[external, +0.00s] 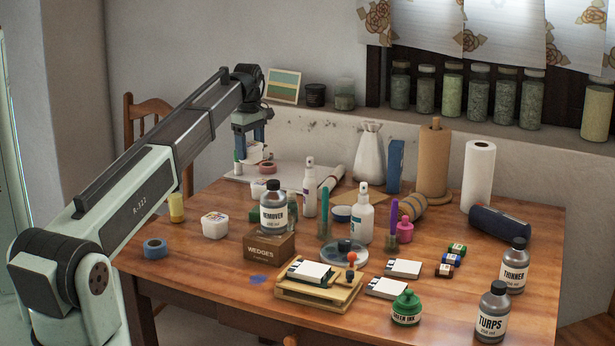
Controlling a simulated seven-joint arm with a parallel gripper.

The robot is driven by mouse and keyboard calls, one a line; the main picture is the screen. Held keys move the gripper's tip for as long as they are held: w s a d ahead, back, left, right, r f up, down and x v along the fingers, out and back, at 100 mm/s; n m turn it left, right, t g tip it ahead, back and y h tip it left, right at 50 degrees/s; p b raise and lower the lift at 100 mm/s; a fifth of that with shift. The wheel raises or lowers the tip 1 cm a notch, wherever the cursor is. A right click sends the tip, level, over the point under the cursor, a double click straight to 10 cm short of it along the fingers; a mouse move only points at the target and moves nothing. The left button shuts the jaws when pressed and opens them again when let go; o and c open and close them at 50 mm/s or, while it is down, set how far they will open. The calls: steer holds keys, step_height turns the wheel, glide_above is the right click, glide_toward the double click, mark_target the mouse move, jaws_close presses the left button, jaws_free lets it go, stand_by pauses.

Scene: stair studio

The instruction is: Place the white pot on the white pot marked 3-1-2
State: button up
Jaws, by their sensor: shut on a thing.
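My gripper (250,138) points down over the far left part of the table, its blue fingers shut on a small white pot (256,153). The held pot appears to be above the pale board there; whether it touches anything is hard to tell. A second white pot (262,189) stands nearer the camera, just below the gripper in the picture, partly hidden by the remover bottle. A third white pot (215,229), with a lid and a small reddish mark, stands at the left front, apart from the others. The markings on the pots are too small to read.
A pink tape roll (267,167) lies close to the held pot. The remover bottle (274,212) stands on the wedges box (269,249). The table's left front is fairly clear.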

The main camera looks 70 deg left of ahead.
steer(key=r+n, duration=0.1)
steer(key=r, duration=0.1)
glide_above(262, 182)
steer(key=shift+n, duration=0.8)
steer(key=shift+w+f, duration=0.1)
steer(key=shift+f, duration=5)
steer(key=shift+f, duration=0.15)
steer(key=o, duration=1.1)
step_height(262, 182, up, 12)
steer(key=shift+r, duration=0.15)
